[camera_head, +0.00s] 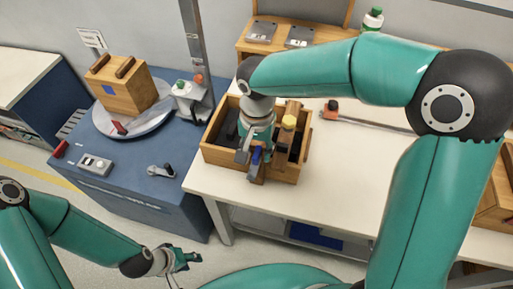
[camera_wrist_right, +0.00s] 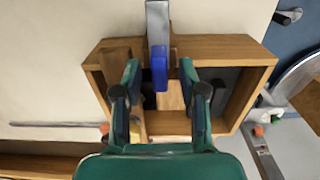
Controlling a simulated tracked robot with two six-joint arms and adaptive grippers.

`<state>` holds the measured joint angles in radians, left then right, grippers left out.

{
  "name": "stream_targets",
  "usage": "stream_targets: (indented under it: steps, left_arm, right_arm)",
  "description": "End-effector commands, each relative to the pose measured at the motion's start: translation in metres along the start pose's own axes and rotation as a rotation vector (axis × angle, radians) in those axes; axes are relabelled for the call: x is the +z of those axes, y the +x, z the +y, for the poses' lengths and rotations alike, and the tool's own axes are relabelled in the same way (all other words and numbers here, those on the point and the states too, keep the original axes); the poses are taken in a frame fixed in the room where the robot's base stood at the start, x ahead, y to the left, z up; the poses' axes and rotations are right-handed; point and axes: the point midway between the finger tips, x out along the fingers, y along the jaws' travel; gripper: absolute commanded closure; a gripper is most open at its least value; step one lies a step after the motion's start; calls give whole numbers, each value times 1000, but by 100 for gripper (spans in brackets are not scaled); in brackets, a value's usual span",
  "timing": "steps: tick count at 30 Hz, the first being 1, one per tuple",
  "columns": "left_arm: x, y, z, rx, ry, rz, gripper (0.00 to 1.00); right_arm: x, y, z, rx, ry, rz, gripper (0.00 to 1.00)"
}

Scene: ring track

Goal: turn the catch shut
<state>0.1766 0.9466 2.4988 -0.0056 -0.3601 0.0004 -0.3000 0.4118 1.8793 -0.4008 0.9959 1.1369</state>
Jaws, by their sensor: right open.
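A lever with a blue end (camera_head: 257,154) lies across the near wall of an open wooden box (camera_head: 222,160); it looks like the catch. In the right wrist view the catch is a grey bar with a blue tip (camera_wrist_right: 159,72), reaching over the box wall (camera_wrist_right: 225,47). My right gripper (camera_head: 256,150) is over the box, pointing down. In the right wrist view my right gripper (camera_wrist_right: 159,66) is open, its fingers either side of the blue tip with gaps. My left gripper (camera_head: 188,258) hangs low at bottom left, away from the box; its finger opening is unclear.
A blue bench (camera_head: 130,180) at left carries a round turntable (camera_head: 103,118) with a wooden block (camera_head: 122,88). A rod (camera_head: 375,123) lies on the white table (camera_head: 330,180) right of the box. My right arm spans above the table. The table's front right is clear.

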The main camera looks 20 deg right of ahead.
Motion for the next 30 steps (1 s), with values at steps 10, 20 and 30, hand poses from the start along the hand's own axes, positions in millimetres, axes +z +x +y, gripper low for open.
stream_targets:
  steps: [10, 20, 30]
  left_arm:
    - [0, 0, 0, 0, 0, 0, 60]
    - [0, 0, 0, 0, 0, 0, 60]
    - [0, 2, -1, 0, 0, 0, 60]
  right_arm:
    - [0, 0, 0, 0, 0, 0, 80]
    - [0, 0, 0, -1, -1, 0, 100]
    - [0, 0, 0, -1, -83, 0, 100]
